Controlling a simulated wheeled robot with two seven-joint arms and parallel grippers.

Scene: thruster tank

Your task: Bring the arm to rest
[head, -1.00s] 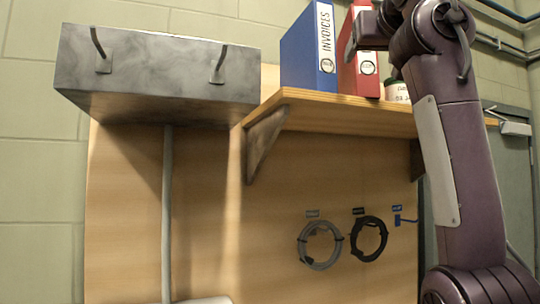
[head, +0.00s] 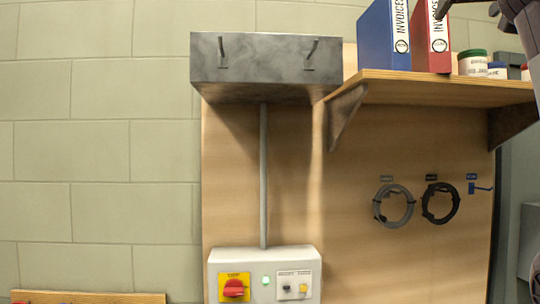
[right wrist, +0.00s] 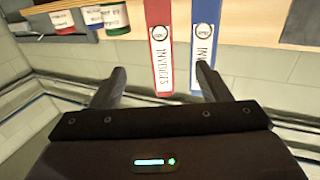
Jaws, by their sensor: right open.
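My right arm is at the top right edge of the head view. A dark part of my right gripper (head: 441,9) shows there, in front of the red binder (head: 432,50). In the right wrist view the two dark fingers of my right gripper (right wrist: 160,75) stand wide apart with nothing held between them. The red binder (right wrist: 160,50) and the blue binder (right wrist: 206,45) appear beyond the fingers, upside down in that view. My left gripper is in neither view.
A wooden shelf (head: 440,87) holds the binders and several jars (head: 473,63). A grey metal box (head: 265,67) hangs left of it. Below are a control box (head: 305,260) with a red switch, and two cable coils (head: 440,203). The left wall is bare.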

